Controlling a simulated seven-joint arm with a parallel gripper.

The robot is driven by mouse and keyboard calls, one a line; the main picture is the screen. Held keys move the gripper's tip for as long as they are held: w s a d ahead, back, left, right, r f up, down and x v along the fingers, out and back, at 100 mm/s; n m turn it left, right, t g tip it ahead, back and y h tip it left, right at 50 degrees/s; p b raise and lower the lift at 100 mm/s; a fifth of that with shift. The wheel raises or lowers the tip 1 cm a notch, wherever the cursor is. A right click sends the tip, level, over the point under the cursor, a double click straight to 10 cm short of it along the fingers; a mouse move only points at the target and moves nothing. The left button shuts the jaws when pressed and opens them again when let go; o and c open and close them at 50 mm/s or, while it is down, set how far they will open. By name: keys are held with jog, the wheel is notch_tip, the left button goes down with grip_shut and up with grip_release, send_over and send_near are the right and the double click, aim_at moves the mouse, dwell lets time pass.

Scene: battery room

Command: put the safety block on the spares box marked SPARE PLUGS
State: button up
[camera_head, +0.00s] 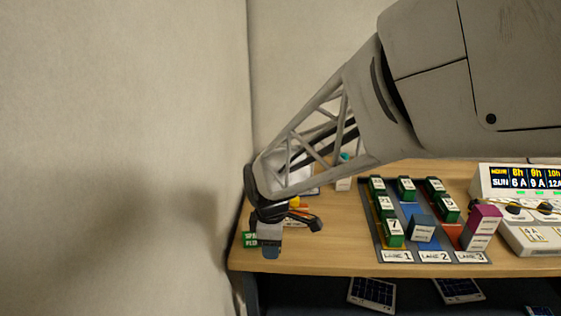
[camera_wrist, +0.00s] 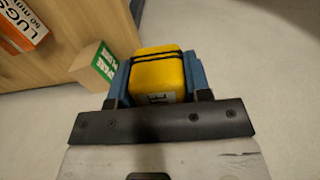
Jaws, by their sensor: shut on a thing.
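The safety block is a yellow block with black bands and a partly visible label (camera_wrist: 157,78). My gripper (camera_wrist: 158,80) is shut on it, with a blue finger on each side. In the head view my gripper (camera_head: 270,250) hangs at the table's left end, and the block cannot be made out there. The spares box (camera_wrist: 88,66) is a small cardboard box with a green label, just left of my gripper in the wrist view. In the head view only its green SPARE PLUGS label (camera_head: 250,240) shows clearly; my gripper hides much of it. The block appears apart from the box.
An orange-and-white LUGS 50 mm box (camera_wrist: 22,25) lies on the wooden table (camera_head: 330,255). A lane board (camera_head: 378,240) with several green blocks, a dark blue one and a magenta one (camera_head: 481,228) stands to the right. A wall (camera_head: 120,150) rises close at left.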

jog(key=shift+w, duration=0.1)
jog(key=w+a, duration=0.2)
jog(key=w, duration=0.2)
jog(key=w+a+f, duration=0.1)
jog(key=w+a, duration=0.1)
jog(key=w, duration=0.3)
jog(key=w+a, duration=0.3)
jog(key=w, duration=0.2)
jog(key=shift+w+f, duration=0.1)
jog(key=shift+f, duration=0.15)
jog(key=shift+f, duration=1.75)
jog(key=shift+f, duration=0.15)
jog(key=o, duration=0.9)
jog(key=shift+o, duration=0.2)
notch_tip(320, 180, up, 12)
